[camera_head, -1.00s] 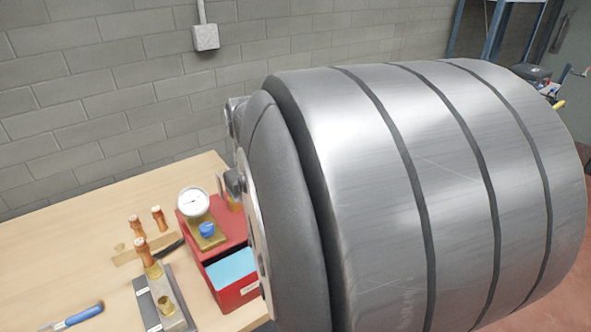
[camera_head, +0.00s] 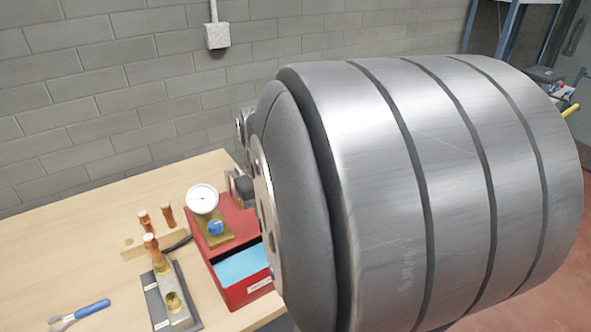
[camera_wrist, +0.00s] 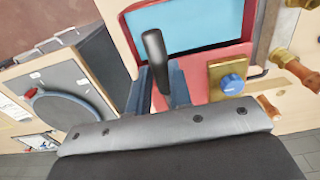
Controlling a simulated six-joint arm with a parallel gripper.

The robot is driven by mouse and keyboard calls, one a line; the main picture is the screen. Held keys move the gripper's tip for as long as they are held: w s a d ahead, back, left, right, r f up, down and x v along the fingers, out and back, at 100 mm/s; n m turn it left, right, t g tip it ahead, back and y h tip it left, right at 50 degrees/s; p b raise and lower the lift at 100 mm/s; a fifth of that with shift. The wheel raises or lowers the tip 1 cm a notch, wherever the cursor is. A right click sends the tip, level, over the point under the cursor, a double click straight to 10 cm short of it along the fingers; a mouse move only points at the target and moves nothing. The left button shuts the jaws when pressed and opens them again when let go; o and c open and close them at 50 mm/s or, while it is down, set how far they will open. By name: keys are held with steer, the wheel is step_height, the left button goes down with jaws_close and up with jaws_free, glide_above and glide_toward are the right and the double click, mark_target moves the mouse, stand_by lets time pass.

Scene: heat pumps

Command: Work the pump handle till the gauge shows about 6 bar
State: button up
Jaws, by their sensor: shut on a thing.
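The red test pump (camera_head: 225,262) stands on the bench with blue water in its open tank. It also shows in the wrist view (camera_wrist: 205,60). Its white-faced gauge (camera_head: 202,199) faces the head camera, but the dial is too small to read. A blue knob (camera_head: 215,228) sits on a brass block below the gauge. In the wrist view, the black grip of the pump handle (camera_wrist: 154,48) stands between the two fingers of my gripper (camera_wrist: 160,88), which is shut on it. In the head view, my arm hides most of the gripper and the handle.
Left of the pump stand several copper pipe stubs (camera_head: 151,247) and a grey fixture plate (camera_head: 160,303) with brass fittings. A blue-handled tool (camera_head: 85,312) lies at front left. The wrist view shows a grey unit (camera_wrist: 65,95) with a round dark face. The left bench is mostly clear.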

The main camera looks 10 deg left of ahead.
steer(key=shift+f, duration=0.55)
steer(key=shift+r, duration=0.1)
step_height(320, 180, up, 12)
stand_by(0.9)
steer(key=shift+f, duration=0.2)
stand_by(0.5)
steer(key=shift+f, duration=2.25)
